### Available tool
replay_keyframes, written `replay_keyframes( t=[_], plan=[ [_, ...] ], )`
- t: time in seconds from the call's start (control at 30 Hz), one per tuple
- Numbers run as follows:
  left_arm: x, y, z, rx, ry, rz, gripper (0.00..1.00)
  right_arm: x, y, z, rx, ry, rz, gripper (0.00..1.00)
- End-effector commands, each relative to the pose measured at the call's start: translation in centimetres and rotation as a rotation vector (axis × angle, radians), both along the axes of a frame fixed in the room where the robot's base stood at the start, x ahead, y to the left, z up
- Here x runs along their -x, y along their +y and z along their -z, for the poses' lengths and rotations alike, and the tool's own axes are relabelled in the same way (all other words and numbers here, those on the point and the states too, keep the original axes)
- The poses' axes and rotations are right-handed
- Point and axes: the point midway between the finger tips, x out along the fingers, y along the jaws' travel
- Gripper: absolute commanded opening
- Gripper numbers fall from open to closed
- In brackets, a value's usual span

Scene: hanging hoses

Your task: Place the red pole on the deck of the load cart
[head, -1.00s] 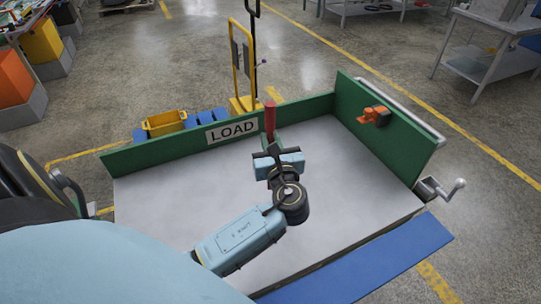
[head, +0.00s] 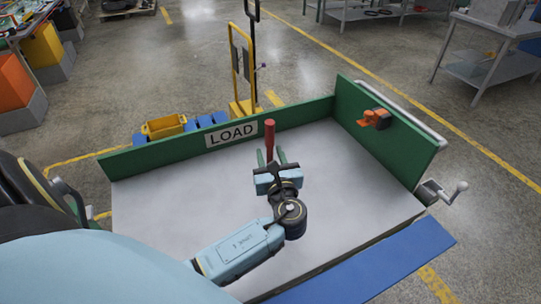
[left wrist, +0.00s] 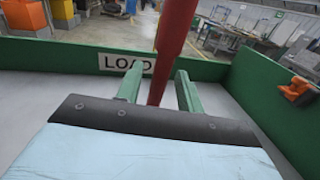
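The red pole (head: 269,140) stands about upright over the grey deck of the load cart (head: 180,195), near the green back wall with the LOAD sign (head: 231,135). My left gripper (head: 271,153) is open, with its green fingers on either side of the lower pole. In the left wrist view the red pole (left wrist: 171,45) rises between the spread fingers, with gaps beside it. The pole's foot is hidden behind the gripper body there, so its contact with the deck is not clear. My right gripper is not in view.
Green walls edge the deck at the back and right. An orange clamp-like part (head: 374,118) sits on the right wall (head: 385,125). A crank handle (head: 445,191) and blue strip (head: 375,265) are outside. A yellow hand truck (head: 241,80) stands behind. The deck is otherwise clear.

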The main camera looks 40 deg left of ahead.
Motion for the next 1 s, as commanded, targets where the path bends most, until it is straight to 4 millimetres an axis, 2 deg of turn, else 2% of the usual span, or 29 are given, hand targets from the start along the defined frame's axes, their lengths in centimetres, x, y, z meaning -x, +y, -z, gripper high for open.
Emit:
replay_keyframes(
  t=[0.27, 0.37, 0.7, 0.83, 1.0],
  plan=[
    [0.2, -0.2, -0.3, 0.001, 0.001, 0.001, 0.37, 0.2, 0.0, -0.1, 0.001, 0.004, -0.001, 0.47],
    [1.0, -1.2, -0.2, 0.001, 0.002, 0.002, 0.37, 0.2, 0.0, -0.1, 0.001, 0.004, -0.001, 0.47],
    [5.6, -6.7, -0.1, 0.004, 0.002, 0.001, 0.37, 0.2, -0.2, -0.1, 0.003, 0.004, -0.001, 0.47],
    [6.8, -8.2, -0.2, 0.004, 0.002, 0.0, 0.37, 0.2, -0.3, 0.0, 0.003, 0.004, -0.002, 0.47],
    [7.6, -9.2, -0.3, 0.001, 0.0, 0.001, 0.37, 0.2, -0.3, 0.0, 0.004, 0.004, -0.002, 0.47]
  ],
)
